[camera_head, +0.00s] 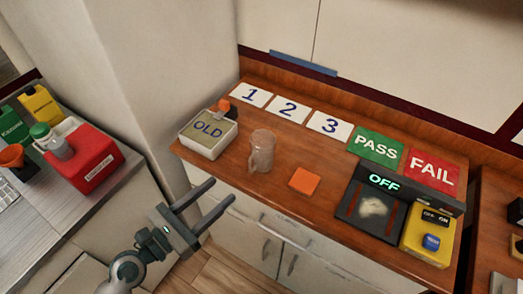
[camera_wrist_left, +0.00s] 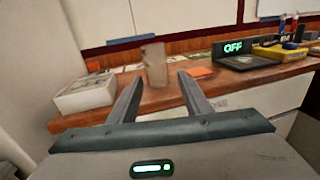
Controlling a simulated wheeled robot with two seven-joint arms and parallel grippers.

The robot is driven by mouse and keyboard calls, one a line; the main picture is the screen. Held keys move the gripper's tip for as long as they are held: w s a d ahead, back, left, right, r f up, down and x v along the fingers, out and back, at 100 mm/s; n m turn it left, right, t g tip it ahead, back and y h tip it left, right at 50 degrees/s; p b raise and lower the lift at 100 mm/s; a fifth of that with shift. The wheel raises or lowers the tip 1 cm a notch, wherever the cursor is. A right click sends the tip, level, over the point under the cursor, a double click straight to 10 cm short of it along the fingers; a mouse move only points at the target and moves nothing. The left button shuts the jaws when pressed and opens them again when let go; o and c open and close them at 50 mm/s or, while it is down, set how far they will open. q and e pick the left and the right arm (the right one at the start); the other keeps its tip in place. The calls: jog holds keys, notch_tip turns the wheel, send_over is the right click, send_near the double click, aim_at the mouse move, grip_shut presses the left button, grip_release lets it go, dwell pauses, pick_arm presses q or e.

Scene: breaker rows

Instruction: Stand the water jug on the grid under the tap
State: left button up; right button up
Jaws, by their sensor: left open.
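A clear, greyish water jug (camera_head: 262,151) stands upright on the wooden counter (camera_head: 240,185), with its handle toward the lower left. It also shows in the left wrist view (camera_wrist_left: 155,64), beyond and between my fingers. My left gripper (camera_head: 222,193) is open and empty, in front of the counter's front edge and apart from the jug. In the left wrist view its two fingers (camera_wrist_left: 160,88) are spread wide. I see no tap and no clear grid under one; a dark unit marked OFF (camera_head: 372,207) with a pale patch on top stands at the right. My right gripper is not in view.
A white box marked OLD (camera_head: 208,133) stands left of the jug. An orange square (camera_head: 304,181) lies to its right. Number cards (camera_head: 288,108), a green PASS card (camera_head: 376,146) and a red FAIL card (camera_head: 431,170) line the back. A yellow switch box (camera_head: 427,240) is far right.

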pick_arm(q)
jog(key=p, duration=0.2)
send_near(256, 157)
jog(key=d, duration=0.1)
jog(key=shift+w+d+r, duration=0.15)
jog(key=shift+w+d, duration=0.25)
jog(key=shift+d, duration=0.1)
jog(key=x, duration=0.1)
jog(key=p+x, duration=0.1)
jog(key=x, duration=0.2)
jog(key=shift+w, duration=0.5)
jog(key=shift+w+d+f+p, duration=0.2)
jog(key=shift+p, duration=0.1)
grip_shut()
